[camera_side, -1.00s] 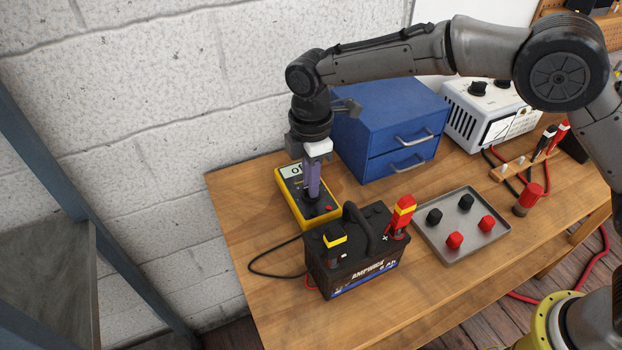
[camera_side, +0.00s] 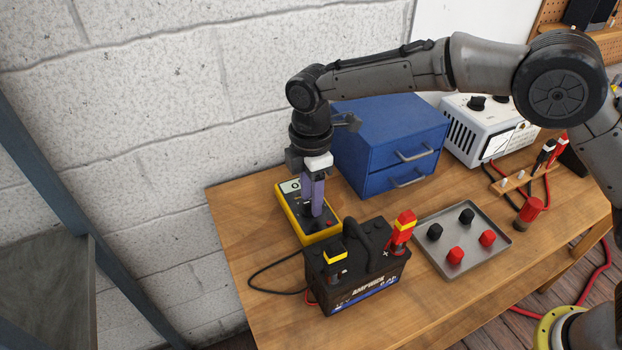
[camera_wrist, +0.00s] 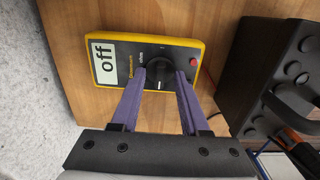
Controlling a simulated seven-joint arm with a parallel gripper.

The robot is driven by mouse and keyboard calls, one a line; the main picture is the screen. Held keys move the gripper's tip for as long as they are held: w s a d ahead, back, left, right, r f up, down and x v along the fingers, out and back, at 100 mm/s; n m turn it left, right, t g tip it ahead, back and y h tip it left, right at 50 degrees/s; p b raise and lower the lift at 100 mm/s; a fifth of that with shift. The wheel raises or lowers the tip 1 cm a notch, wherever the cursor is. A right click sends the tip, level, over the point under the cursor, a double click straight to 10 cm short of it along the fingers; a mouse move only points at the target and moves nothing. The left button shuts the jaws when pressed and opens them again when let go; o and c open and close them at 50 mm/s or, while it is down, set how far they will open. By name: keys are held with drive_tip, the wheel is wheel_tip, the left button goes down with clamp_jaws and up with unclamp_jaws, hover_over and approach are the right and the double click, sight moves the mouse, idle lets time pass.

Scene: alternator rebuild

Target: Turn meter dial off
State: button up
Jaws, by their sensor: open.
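The meter is yellow-edged and dark-faced and lies on the bench near the wall in the side view (camera_side: 322,237). In the wrist view its yellow frame (camera_wrist: 150,11) is at the top middle, and its display (camera_wrist: 105,62) reads "off". The round black dial (camera_wrist: 157,72) is in the middle of its face. My gripper (camera_wrist: 161,80) points down over the meter, its two purple fingers apart, one on each side of the dial. I cannot tell whether they touch it. In the side view my gripper (camera_side: 312,210) stands over the meter and hides the dial.
A black battery (camera_side: 352,285) with red and black clamps stands close in front of the meter. A blue drawer cabinet (camera_side: 390,130) stands behind right. A grey tray (camera_side: 462,258) with red and black caps is further right. Bench left of the battery is mostly clear.

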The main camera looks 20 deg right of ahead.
wheel_tip(320, 180, up, 14)
drive_tip(key=shift+f, duration=0.15)
idle(0.6)
